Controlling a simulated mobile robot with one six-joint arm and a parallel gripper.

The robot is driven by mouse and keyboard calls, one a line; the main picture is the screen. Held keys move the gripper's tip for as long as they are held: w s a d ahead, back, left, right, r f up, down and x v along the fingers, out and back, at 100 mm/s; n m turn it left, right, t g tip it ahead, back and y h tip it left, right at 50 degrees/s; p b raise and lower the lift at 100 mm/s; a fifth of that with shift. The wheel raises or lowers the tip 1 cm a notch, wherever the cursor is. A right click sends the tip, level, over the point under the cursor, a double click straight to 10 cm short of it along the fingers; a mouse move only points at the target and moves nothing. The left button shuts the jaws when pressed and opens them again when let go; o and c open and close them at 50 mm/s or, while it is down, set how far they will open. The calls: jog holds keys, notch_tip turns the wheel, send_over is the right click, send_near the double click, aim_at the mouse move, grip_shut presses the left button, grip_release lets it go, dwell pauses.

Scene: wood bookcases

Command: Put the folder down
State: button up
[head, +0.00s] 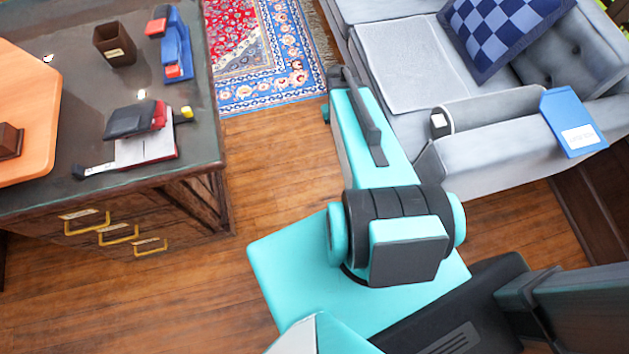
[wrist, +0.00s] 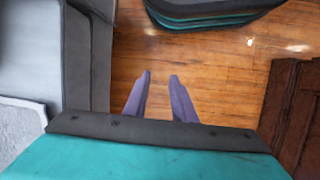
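A blue folder (head: 575,122) with a white label lies on the grey sofa's near armrest at the right of the head view. It is tilted, and part of it overhangs the armrest's near side. My gripper (wrist: 160,76) shows in the wrist view as two purple-grey fingers, apart, with only wood floor visible between them. It is empty. I cannot make out the fingers in the head view. The folder does not show in the wrist view, so the distance between it and my gripper is unclear.
The grey sofa (head: 490,135) carries a checkered cushion (head: 500,30). A dark desk (head: 75,160) at left holds a brown cup (head: 114,44), a stapler-like object (head: 137,119) and a blue-red object (head: 175,45). Dark wood furniture (wrist: 299,125) stands at right. Floor (head: 275,165) beside the desk is clear.

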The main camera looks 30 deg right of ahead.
jog(key=s+a+f+n+g, duration=0.1)
jog(key=s+a+f, duration=0.2)
jog(key=s+a, duration=0.4)
jog(key=s+a+f+n, duration=0.2)
jog(key=s+a+f, duration=0.2)
jog(key=s+a, duration=0.3)
jog(key=a, duration=0.5)
jog(key=shift+s+g, duration=0.25)
jog(key=shift+g, duration=0.15)
jog(key=shift+r+p, duration=0.45)
jog(key=shift+p, duration=0.05)
grip_shut()
